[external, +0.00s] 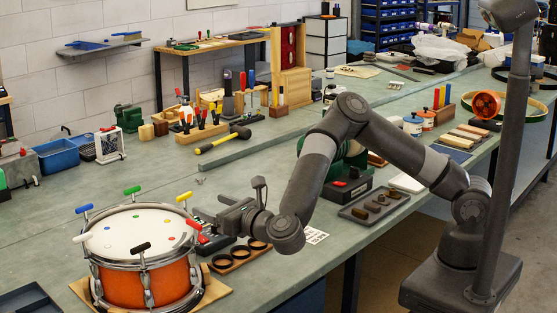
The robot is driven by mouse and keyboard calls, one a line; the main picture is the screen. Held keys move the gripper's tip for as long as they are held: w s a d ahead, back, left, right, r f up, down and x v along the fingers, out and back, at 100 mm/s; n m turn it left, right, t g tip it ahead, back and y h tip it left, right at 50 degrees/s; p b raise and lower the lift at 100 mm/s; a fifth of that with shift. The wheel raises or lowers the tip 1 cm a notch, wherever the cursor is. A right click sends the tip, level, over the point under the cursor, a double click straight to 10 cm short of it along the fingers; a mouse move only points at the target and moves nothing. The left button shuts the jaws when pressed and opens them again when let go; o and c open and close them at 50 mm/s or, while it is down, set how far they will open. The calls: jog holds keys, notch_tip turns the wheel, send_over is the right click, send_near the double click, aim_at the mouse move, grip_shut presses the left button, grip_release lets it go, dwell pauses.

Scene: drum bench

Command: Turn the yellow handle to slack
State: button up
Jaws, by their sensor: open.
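The orange snare drum (146,283) stands on a wooden board at the lower left. T-handles in several colours stand around its rim. The yellow handle (184,196) is on the drum's back right side, tilted, with its right end higher. My gripper (200,217) reaches in from the right at the drum's right edge. It is just below and right of the yellow handle and looks apart from it. Its fingers are open, small and partly hard to make out. The red handle (193,223) is very close to the fingertips; I cannot tell whether they touch.
The blue handle (84,208), green handle (131,190) and black handle (140,246) also stand on the rim. A wooden holder with dark rings (240,253) lies below my wrist. A yellow-and-black mallet (222,140) lies behind. The bench behind the drum is mostly clear.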

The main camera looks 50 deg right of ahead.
aim_at(186, 195)
jog(key=w, duration=0.7)
jog(key=w+a, duration=0.1)
jog(key=w, duration=0.2)
jog(key=shift+w, duration=0.35)
jog(key=shift+c, duration=0.3)
jog(key=c, duration=0.9)
